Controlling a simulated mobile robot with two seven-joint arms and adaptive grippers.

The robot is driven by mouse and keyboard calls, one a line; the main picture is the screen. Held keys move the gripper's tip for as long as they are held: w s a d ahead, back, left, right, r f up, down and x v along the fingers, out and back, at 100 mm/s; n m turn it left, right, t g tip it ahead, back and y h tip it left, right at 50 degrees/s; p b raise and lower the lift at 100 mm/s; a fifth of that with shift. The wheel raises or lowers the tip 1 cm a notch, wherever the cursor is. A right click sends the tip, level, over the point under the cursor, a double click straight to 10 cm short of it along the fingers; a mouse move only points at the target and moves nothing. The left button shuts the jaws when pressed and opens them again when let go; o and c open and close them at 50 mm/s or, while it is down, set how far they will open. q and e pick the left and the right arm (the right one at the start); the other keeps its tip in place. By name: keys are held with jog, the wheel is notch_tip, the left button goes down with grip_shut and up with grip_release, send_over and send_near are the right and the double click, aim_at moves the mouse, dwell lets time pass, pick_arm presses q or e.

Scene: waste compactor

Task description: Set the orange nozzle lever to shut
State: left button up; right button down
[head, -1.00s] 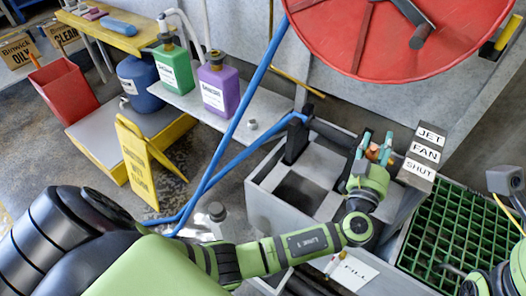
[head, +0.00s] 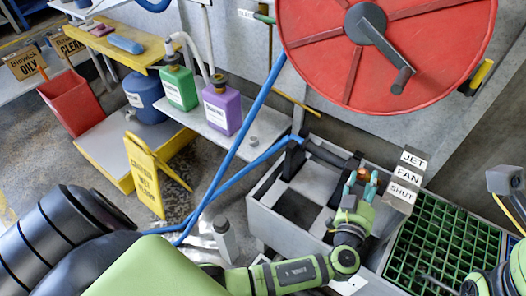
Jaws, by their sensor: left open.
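My left gripper (head: 360,186) reaches over the grey open-topped box from below. Its teal fingertips stand apart, with a small orange piece (head: 362,176) showing between them. This piece looks like the nozzle lever, but the fingers hide most of it and I cannot tell whether they touch it. A block with labels JET, FAN and SHUT (head: 406,178) stands just right of the gripper; SHUT is the lowest label. Of my right arm, only a part shows at the lower right corner; its fingers cannot be made out clearly.
A blue hose (head: 248,108) runs down to the grey box (head: 262,210). A large red reel (head: 330,62) with a crank hangs above. A green grate (head: 425,245) lies at right. Bottles, a yellow wet-floor sign (head: 145,175) and a red bin (head: 70,100) stand at left.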

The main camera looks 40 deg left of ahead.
pick_arm(q)
jog(key=s+a+f+g, duration=0.4)
jog(key=s+a, duration=0.1)
jog(key=s, duration=0.2)
jog(key=s+a+f+m+g+h+p, duration=0.1)
jog(key=s+a+f+g, duration=0.3)
jog(key=s, duration=0.4)
jog(key=s+a+f+m+g+p, duration=0.1)
jog(key=s+a+f+g, duration=0.3)
jog(key=s+a+g, duration=0.1)
jog(key=shift+s+a+f, duration=0.4)
jog(key=shift+s+a, duration=0.2)
jog(key=shift+s, duration=0.6)
jog(key=shift+c, duration=0.4)
